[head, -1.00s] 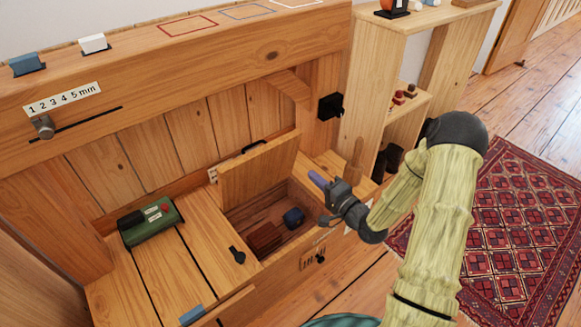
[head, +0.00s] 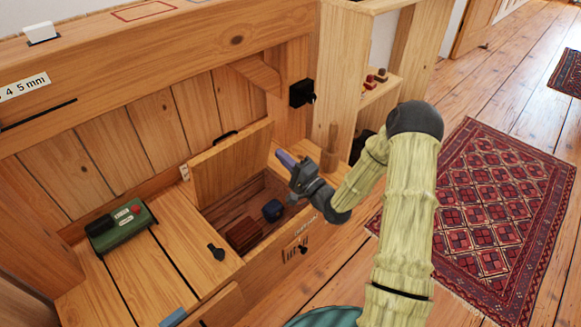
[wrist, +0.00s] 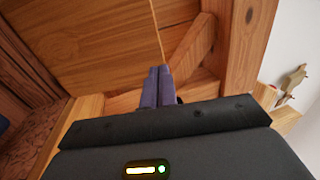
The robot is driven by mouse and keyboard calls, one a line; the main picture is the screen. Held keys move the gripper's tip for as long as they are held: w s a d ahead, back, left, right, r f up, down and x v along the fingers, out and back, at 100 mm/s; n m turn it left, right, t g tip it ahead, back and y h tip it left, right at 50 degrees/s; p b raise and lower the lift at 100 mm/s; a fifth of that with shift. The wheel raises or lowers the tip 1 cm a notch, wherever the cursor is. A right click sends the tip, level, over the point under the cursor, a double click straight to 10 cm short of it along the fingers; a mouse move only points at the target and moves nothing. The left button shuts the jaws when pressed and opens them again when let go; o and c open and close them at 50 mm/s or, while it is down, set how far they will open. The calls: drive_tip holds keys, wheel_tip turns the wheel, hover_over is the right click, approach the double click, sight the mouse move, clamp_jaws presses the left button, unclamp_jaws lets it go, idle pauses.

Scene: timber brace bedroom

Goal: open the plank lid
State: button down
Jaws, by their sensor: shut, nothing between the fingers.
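The plank lid (head: 232,165) stands raised and leaning back over an open compartment in the wooden bench, in the head view. A dark handle (head: 225,137) shows at its top edge. My gripper (head: 284,158) is in front of the lid's right side, above the compartment's right end, shut and empty. In the wrist view its purple fingers (wrist: 157,74) are together, close to the right edge of the lid (wrist: 85,40). Whether they touch the lid I cannot tell.
Inside the compartment are a red-brown block (head: 244,234) and a dark blue object (head: 272,210). A green box (head: 120,228) sits on the bench at left. A wooden shelf (head: 345,75) stands to the right, with a patterned rug (head: 500,215) on the floor.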

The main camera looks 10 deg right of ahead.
sight(257, 131)
drive_tip(key=b+x, duration=0.3)
drive_tip(key=x, duration=0.5)
drive_tip(key=shift+w+a, duration=0.1)
drive_tip(key=shift+w+a+r, duration=0.15)
drive_tip(key=shift+w, duration=0.05)
drive_tip(key=shift+w, duration=0.1)
